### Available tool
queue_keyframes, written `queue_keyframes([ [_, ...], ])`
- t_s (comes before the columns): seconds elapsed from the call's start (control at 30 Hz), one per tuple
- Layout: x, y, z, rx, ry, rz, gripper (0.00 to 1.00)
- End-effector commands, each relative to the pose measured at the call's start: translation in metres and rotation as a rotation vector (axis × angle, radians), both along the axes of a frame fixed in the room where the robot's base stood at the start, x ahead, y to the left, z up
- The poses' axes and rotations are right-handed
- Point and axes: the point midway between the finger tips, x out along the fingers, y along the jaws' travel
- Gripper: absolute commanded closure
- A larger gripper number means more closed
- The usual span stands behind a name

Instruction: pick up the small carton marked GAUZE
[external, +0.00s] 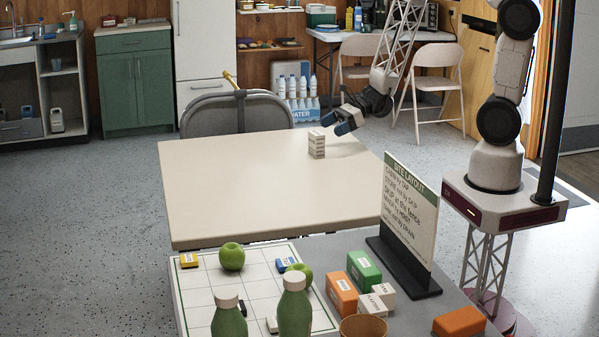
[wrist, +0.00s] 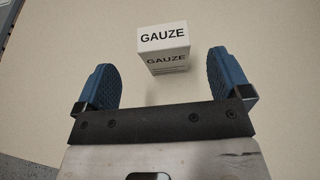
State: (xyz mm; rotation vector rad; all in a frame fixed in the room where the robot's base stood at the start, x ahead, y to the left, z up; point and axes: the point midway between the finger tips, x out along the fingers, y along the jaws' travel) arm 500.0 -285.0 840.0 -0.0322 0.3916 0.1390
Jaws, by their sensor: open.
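The small white carton marked GAUZE (external: 317,144) stands upright on the cream table (external: 230,195), near its far right part. In the wrist view the GAUZE carton (wrist: 164,48) shows its labelled top and one labelled side. My gripper (external: 340,122) is just right of and above the carton in the external view. In the wrist view my gripper (wrist: 164,82) is open, with one blue finger to the left of the carton and one to the right. The carton lies ahead, between the lines of the fingers, with gaps on both sides. Nothing is held.
A grey chair (external: 238,112) stands behind the table. A sign board (external: 409,210) stands at the near right, by small boxes and a green box (external: 364,267). A white gridded board (external: 205,290) holds apples and bottles. The table around the carton is clear.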

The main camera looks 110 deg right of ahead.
Motion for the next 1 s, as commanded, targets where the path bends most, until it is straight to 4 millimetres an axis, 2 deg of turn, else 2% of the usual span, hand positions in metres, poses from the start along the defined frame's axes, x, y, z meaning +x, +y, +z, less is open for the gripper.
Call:
queue_keyframes([
  [0.43,0.001,-0.002,-0.002,0.006,0.001,-0.010,0.04],
  [0.8,0.022,0.001,-0.011,0.005,0.001,-0.010,0.04],
  [1.0,0.023,0.001,-0.012,0.005,0.001,-0.010,0.04],
])
